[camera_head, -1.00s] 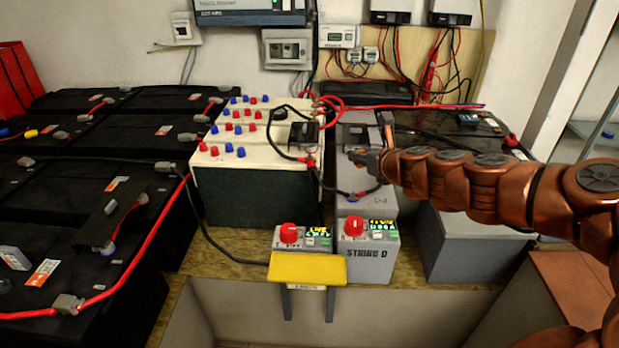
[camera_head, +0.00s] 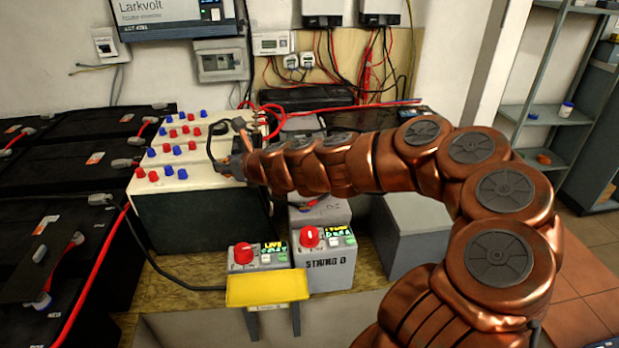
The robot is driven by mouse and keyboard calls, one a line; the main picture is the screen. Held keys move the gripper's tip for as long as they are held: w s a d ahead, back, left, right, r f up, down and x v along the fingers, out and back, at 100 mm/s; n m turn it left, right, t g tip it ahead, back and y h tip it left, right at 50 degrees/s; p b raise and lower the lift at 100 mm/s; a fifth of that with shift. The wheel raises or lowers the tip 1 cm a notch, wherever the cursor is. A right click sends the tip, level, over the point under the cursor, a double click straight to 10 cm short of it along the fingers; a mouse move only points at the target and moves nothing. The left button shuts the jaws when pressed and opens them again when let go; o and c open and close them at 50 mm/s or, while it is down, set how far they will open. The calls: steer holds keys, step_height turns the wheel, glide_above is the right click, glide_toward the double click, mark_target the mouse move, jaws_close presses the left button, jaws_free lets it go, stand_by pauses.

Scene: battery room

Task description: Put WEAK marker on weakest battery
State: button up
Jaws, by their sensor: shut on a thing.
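My gripper (camera_head: 226,163) is at the right end of the white-topped batteries, low over their tops and mostly hidden by my copper arm. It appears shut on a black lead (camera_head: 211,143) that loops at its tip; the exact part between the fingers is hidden. The batteries (camera_head: 175,158) stand in a row, with red and blue caps on top. More black batteries (camera_head: 60,165) stand at left. Two grey testers, one (camera_head: 264,256) left and one marked STRING D (camera_head: 327,265) right, have red knobs and lit displays. I cannot make out a WEAK marker.
A yellow tray (camera_head: 266,290) juts out in front of the left tester. A red cable (camera_head: 88,272) runs along the left batteries. Shelves (camera_head: 560,115) stand at far right, beside open tiled floor.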

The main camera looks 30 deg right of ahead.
steer(key=s+d+f+n+y+b, duration=0.1)
steer(key=s+d+f+b, duration=0.25)
steer(key=s+d, duration=0.75)
steer(key=s+d+f+b, duration=0.2)
steer(key=s+d+f, duration=0.3)
steer(key=s+d, duration=0.6)
steer(key=b, duration=0.2)
glide_above(331, 204)
steer(key=shift+a+f, duration=0.15)
steer(key=shift+f, duration=0.7)
step_height(331, 204, down, 4)
steer(key=shift+r+b, duration=0.25)
steer(key=shift+b, duration=0.25)
steer(key=o, duration=0.9)
steer(key=shift+r, duration=0.1)
